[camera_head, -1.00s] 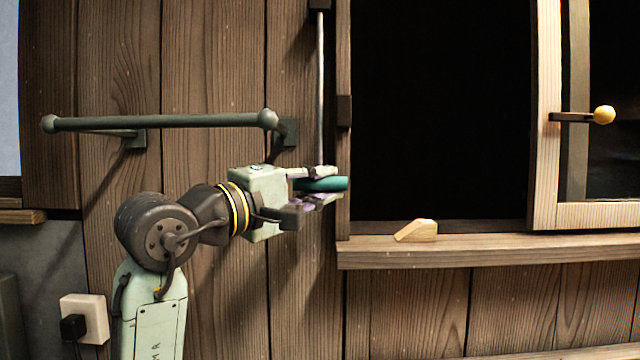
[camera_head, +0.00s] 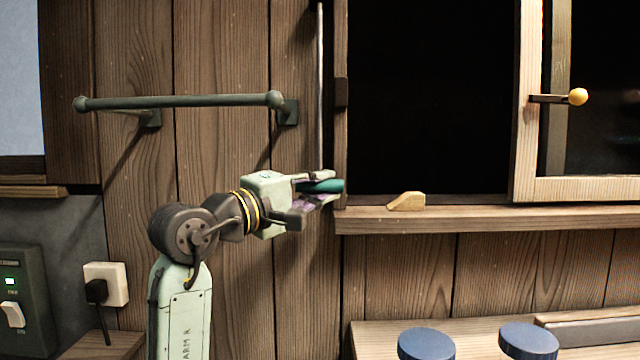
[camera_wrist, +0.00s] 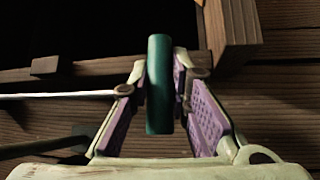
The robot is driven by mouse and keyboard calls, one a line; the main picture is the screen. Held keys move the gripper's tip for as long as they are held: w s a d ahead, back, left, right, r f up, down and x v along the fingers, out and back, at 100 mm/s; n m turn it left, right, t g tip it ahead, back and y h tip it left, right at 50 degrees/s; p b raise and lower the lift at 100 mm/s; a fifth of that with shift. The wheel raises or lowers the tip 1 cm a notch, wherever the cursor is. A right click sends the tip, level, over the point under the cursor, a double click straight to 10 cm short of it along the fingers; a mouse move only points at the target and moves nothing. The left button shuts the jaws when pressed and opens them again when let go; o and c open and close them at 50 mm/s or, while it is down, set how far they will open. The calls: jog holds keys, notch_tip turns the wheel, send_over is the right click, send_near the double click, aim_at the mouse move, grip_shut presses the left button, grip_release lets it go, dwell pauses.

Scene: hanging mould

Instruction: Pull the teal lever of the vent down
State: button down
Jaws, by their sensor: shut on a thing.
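The teal lever (camera_head: 328,186) is a rounded bar at the lower end of a thin pale rod (camera_head: 320,90), just left of the window frame. It lies about level in the head view, a little above the sill's height. My gripper (camera_head: 318,189) comes from the left and is shut on the lever. In the wrist view the lever (camera_wrist: 159,75) stands between the two purple-padded fingers, and the rod (camera_wrist: 60,96) runs off to the left. The vent itself is not clearly seen.
The window's wooden sill (camera_head: 480,219) and frame (camera_head: 341,150) are close right of my gripper. A wooden wedge (camera_head: 407,201) lies on the sill. A dark rail (camera_head: 180,101) is on the wall above my arm. Two blue round-topped things (camera_head: 427,344) stand at lower right.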

jog(key=shift+r, duration=0.1)
jog(key=c, duration=1.4)
grip_release()
jog(key=shift+c, duration=0.2)
jog(key=v, duration=1.2)
